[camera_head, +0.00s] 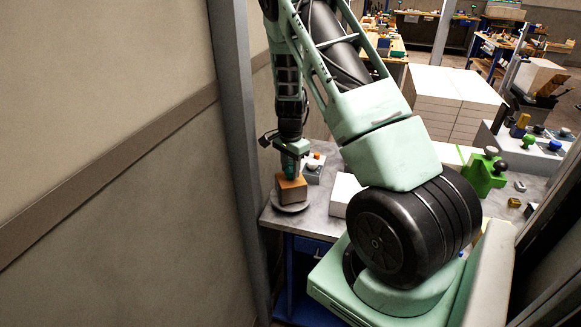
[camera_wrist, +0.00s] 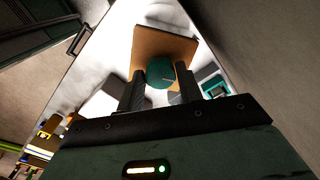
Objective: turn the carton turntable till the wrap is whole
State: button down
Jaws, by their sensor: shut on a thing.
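The carton (camera_head: 292,191) is a small brown box on a round grey turntable (camera_head: 291,208) at the left end of the grey table. A teal knob (camera_wrist: 160,72) stands on top of the carton. My gripper (camera_head: 290,166) reaches down from above and is shut on the knob. In the wrist view, the two dark fingers of my gripper (camera_wrist: 160,88) stand either side of the knob, with the brown carton top (camera_wrist: 165,45) behind it. I cannot make out any wrap on the carton's sides, and its far sides are hidden.
A small grey box with an orange button (camera_head: 315,157) stands just behind and right of the carton. A white box (camera_head: 342,194) is to its right, partly behind my arm. A green fixture (camera_head: 485,174) stands farther right. A grey post (camera_head: 238,150) and wall are close on the left.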

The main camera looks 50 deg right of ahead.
jog(key=c, duration=0.9)
grip_release()
jog(key=shift+r, duration=0.1)
notch_tip(320, 180, up, 17)
jog(key=b, duration=0.3)
jog(key=shift+r, duration=0.15)
